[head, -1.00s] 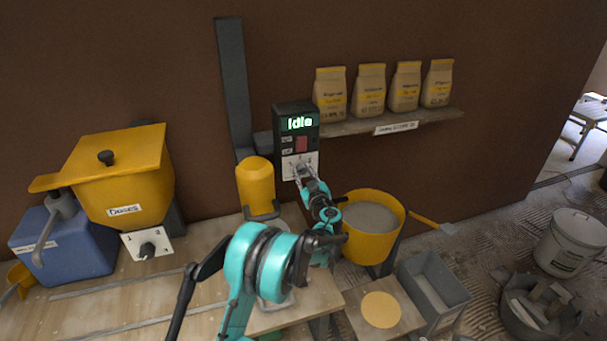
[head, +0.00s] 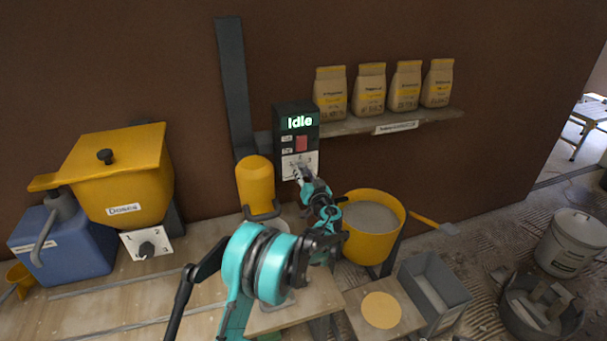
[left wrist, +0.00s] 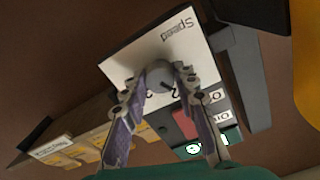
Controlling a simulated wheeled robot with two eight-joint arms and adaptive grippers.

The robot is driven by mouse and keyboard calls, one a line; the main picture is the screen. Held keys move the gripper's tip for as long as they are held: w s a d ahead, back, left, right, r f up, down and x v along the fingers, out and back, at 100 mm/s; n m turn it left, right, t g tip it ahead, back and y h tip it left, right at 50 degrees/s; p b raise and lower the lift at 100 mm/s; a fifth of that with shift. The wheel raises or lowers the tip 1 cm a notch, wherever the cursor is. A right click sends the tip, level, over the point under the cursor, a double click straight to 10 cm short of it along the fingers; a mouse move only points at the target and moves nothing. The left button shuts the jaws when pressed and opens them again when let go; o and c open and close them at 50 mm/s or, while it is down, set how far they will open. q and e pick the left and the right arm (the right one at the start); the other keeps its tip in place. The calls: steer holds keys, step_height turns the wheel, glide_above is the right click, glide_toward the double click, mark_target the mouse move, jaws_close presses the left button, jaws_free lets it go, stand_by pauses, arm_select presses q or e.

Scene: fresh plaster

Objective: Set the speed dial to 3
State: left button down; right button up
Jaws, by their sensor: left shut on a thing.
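The speed dial (left wrist: 157,76) is a small grey knob on a white plate (left wrist: 148,52) marked "Speed", with some numerals showing beside it in the left wrist view. The plate sits low on a dark control box (head: 283,125) on the wall, whose lit display (head: 300,122) reads "Idle". My left gripper (head: 302,174) is at this plate, and its fingers (left wrist: 159,82) are shut on the knob from both sides. The fingers hide part of the scale, and I cannot tell which number the dial points to. My right gripper is not in view.
A red button (head: 301,144) is just above the plate. A yellow cylinder (head: 255,184) stands left of my gripper, and a yellow bucket (head: 372,246) stands at lower right. A shelf (head: 360,127) with several bags is at right.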

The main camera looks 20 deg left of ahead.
arm_select(q)
steer(key=m, duration=0.4)
steer(key=shift+m, duration=0.3)
steer(key=m, duration=0.8)
steer(key=shift+r+m, duration=0.1)
steer(key=shift+m, duration=0.3)
steer(key=shift+m+y+b, duration=0.3)
steer(key=shift+m, duration=1.5)
steer(key=c, duration=1.2)
jaws_free()
